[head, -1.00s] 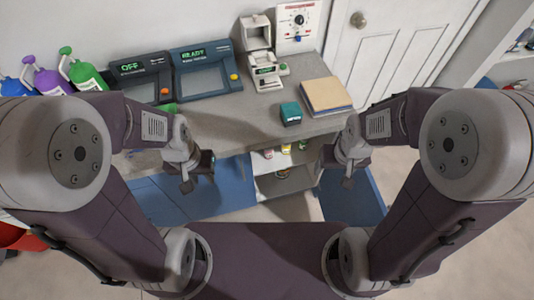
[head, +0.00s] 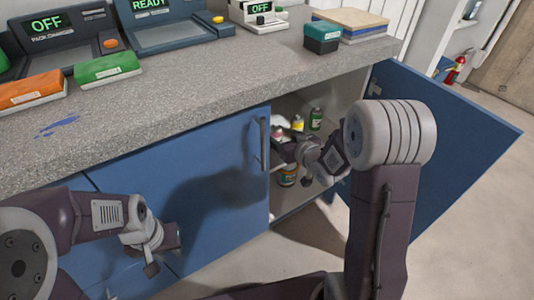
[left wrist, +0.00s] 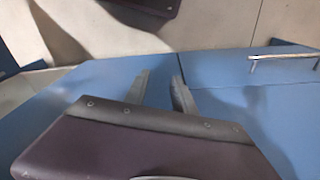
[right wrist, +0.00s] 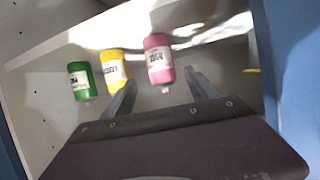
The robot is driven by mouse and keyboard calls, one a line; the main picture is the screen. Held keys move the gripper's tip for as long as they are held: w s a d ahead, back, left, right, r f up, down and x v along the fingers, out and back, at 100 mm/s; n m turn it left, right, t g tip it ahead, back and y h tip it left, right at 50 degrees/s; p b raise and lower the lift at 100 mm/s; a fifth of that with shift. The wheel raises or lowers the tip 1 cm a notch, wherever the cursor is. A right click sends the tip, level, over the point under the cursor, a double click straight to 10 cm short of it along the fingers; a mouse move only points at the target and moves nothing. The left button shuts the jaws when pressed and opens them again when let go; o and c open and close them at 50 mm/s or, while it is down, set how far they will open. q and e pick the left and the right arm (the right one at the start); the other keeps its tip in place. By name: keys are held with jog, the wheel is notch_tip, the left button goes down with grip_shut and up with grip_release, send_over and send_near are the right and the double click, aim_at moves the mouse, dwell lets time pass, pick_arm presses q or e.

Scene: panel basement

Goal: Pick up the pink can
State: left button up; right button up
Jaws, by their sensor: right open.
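The pink can (right wrist: 158,58) stands on a shelf inside the open cabinet, beside a yellow can (right wrist: 113,70) and a green can (right wrist: 80,80). In the head view the pink can (head: 278,132) is small and partly hidden by my right gripper (head: 284,150). In the right wrist view my right gripper (right wrist: 161,78) is open, its two fingers apart with the pink can beyond and between them. It does not hold the can. My left gripper (left wrist: 161,76) is open and empty in front of the blue cabinet front; the head view shows it too (head: 165,255).
The opened blue door (head: 450,140) stands right of my right arm. The closed door (head: 200,190) with its handle (head: 264,143) borders the opening on the left. The grey counter (head: 200,95) overhangs the cabinet.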

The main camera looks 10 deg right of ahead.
aim_at(280, 135)
jog(key=b+x, duration=0.2)
jog(key=x, duration=0.1)
jog(key=shift+w+f, duration=0.2)
jog(key=shift+w, duration=0.2)
jog(key=b+x, duration=0.1)
jog(key=x, duration=0.1)
jog(key=b+x, duration=0.2)
jog(key=shift+w+a+f, duration=0.2)
jog(key=shift+a+f, duration=0.05)
jog(key=shift+a, duration=0.05)
jog(key=shift+w+b, duration=0.25)
jog(key=shift+b, duration=0.05)
jog(key=shift+r, duration=0.15)
